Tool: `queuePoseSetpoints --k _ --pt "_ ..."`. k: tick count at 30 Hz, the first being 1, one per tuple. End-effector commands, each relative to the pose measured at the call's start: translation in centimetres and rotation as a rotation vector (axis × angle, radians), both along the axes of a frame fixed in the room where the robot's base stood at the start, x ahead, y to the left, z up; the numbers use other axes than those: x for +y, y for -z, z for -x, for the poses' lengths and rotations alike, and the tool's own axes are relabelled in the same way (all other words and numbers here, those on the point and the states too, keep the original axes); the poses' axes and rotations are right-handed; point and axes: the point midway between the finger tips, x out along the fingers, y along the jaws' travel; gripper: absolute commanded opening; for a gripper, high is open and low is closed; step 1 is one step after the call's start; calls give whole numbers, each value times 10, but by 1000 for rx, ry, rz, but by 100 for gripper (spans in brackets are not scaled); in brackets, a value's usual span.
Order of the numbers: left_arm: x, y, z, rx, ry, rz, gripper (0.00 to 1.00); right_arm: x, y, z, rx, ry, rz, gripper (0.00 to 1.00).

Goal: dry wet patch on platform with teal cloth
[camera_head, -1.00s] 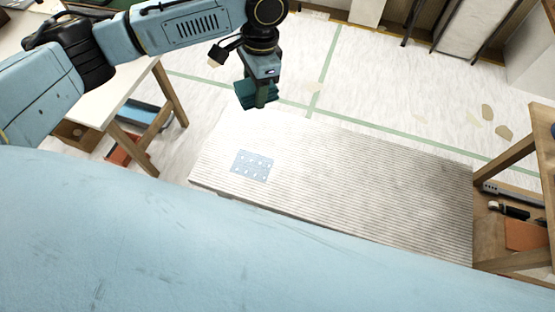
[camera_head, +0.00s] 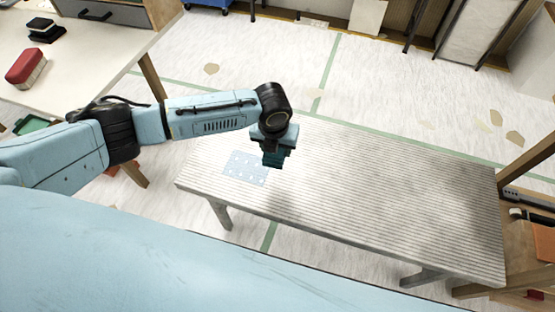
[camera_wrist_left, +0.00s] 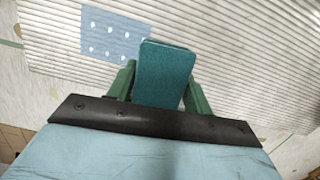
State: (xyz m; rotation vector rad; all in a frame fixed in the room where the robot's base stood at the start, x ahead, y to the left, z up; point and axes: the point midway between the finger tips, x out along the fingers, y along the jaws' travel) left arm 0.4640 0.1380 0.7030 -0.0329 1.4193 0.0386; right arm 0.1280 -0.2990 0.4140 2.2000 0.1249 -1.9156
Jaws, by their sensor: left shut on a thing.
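The platform (camera_head: 400,200) is a ribbed grey bench-like plank on legs in the head view. A light blue wet patch with white drops (camera_head: 243,169) lies on its left part, and it also shows in the left wrist view (camera_wrist_left: 108,38). My left gripper (camera_head: 274,152) is over the platform, just right of the patch's upper edge. It is shut on the teal cloth (camera_wrist_left: 165,72), a folded block that shows dark below the fingers in the head view (camera_head: 273,160). I cannot tell whether the cloth touches the platform. My right gripper is not in view.
A white table (camera_head: 85,65) at left holds a red-and-white block (camera_head: 27,68) and dark blocks (camera_head: 45,30). A wooden shelf (camera_head: 530,230) with tools stands at the right end of the platform. The platform's middle and right are clear.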

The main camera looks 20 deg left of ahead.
Motion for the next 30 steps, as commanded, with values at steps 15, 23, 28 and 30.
queuePoseSetpoints --k 15,23,28,30 --pt "-5 29 1 0 263 0 27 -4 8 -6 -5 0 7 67" --pt "-5 31 1 0 262 0 27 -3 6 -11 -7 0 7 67" --pt "-5 38 2 0 261 0 27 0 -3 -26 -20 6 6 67" --pt "-5 41 2 1 261 0 27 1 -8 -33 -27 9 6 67"
